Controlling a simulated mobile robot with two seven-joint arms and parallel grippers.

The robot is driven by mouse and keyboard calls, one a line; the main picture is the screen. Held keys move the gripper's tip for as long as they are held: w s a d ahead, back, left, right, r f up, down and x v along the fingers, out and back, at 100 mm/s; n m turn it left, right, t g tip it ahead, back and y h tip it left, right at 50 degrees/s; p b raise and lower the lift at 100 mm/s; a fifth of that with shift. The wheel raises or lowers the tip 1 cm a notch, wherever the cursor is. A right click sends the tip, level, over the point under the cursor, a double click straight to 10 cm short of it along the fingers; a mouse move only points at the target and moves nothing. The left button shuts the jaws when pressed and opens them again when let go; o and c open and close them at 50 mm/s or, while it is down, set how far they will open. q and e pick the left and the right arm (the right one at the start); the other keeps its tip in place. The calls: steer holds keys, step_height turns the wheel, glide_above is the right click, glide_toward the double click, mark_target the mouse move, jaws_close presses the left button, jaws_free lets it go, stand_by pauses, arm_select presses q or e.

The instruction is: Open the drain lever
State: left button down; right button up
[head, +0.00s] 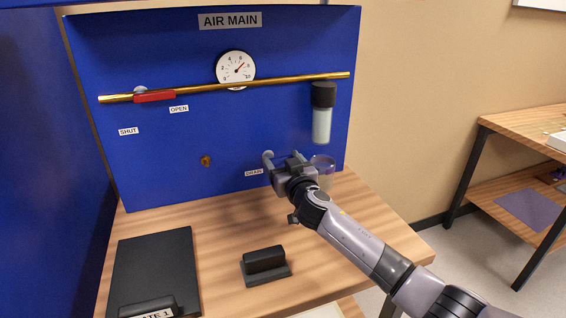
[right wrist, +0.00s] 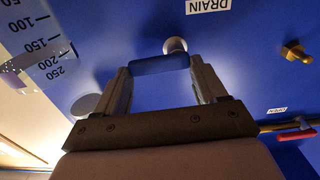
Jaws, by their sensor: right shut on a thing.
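My right gripper (head: 284,160) is at the lower right of the blue panel, just right of the DRAIN label (head: 254,172). In the right wrist view, its two fingers (right wrist: 160,75) are on the ends of a blue bar, the drain lever (right wrist: 158,65), and are shut on it. A pale round pivot (right wrist: 175,46) sits at the lever's edge against the panel. The DRAIN label also shows upside down in the right wrist view (right wrist: 208,6). In the head view the gripper hides most of the lever. My left gripper is in neither view.
A clear measuring beaker (head: 324,168) stands right behind the gripper, below the filter bowl (head: 322,120). A brass pipe with a red lever (head: 154,96) and a gauge (head: 236,68) cross the panel. A black block (head: 265,262) and black plate (head: 155,260) lie on the wooden bench.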

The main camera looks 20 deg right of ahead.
mark_target(264, 149)
steer(key=n, duration=0.3)
steer(key=a+r+n, duration=0.1)
steer(key=n, duration=0.2)
steer(key=n+p, duration=0.1)
steer(key=n, duration=0.2)
steer(key=shift+a+r, duration=0.15)
steer(key=shift+r, duration=0.05)
steer(key=shift+a+n+p, duration=0.2)
steer(key=shift+a+n, duration=0.05)
steer(key=shift+n, duration=1.15)
steer(key=shift+a+n+p, duration=0.2)
steer(key=shift+a+n, duration=0.1)
steer(key=shift+n, duration=1.1)
steer(key=shift+a+n+p, duration=0.2)
steer(key=shift+a+n, duration=0.05)
steer(key=shift+n, duration=1.15)
steer(key=o, duration=1)
steer(key=shift+f, duration=0.1)
steer(key=shift+o, duration=0.2)
steer(key=shift+s, duration=0.1)
